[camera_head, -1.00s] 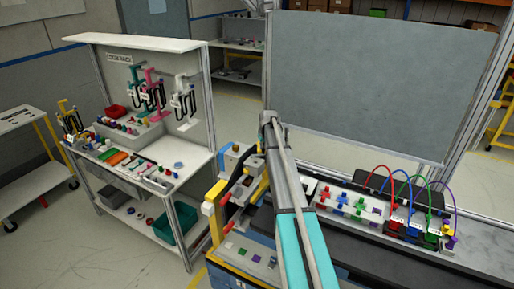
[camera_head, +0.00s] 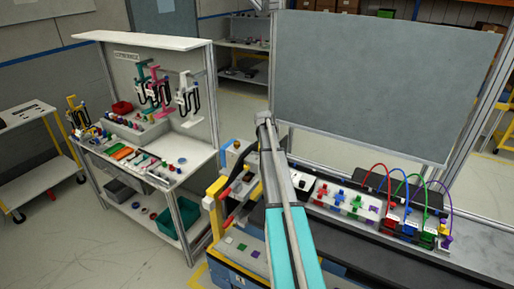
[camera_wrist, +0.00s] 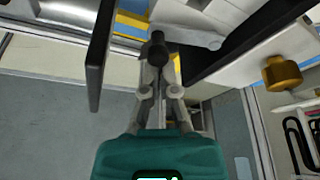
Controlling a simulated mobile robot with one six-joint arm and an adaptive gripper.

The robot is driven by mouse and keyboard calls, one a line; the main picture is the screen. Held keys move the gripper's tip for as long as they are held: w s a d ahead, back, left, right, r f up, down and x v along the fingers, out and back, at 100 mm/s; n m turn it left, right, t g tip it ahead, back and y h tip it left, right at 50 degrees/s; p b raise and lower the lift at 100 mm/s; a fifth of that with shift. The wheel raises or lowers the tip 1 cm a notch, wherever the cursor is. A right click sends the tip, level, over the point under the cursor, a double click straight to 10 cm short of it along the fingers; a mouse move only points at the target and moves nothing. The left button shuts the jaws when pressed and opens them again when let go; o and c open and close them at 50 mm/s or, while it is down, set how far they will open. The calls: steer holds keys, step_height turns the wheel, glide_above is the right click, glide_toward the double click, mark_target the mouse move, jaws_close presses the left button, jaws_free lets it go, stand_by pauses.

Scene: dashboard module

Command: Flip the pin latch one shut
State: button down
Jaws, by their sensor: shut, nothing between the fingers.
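My gripper (camera_wrist: 157,48) is shut and empty in the wrist view, its fingertips together close to a grey-white part of the module. A long black bar (camera_wrist: 101,60) stands to the left of the fingers, apart from them. A black bar or plate edge (camera_wrist: 235,48) runs on the right, just beside the fingertips. A brass knob (camera_wrist: 282,73) sits on a white panel further right. I cannot tell which of these is pin latch one. In the head view the module (camera_head: 232,180), with yellow, white and blue parts, stands left of my arm, which hides part of it.
A white workbench (camera_head: 185,178) with bins and hanging tools stands to the left. On the right, a long bench carries a white block of coloured knobs (camera_head: 345,200) and looped cables (camera_head: 400,178). A large grey panel (camera_head: 385,85) rises behind. Open floor lies at the lower left.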

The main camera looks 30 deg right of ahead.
steer(key=shift+a, duration=0.1)
stand_by(0.4)
steer(key=shift+w, duration=0.15)
steer(key=shift+w, duration=0.45)
steer(key=shift+w, duration=0.15)
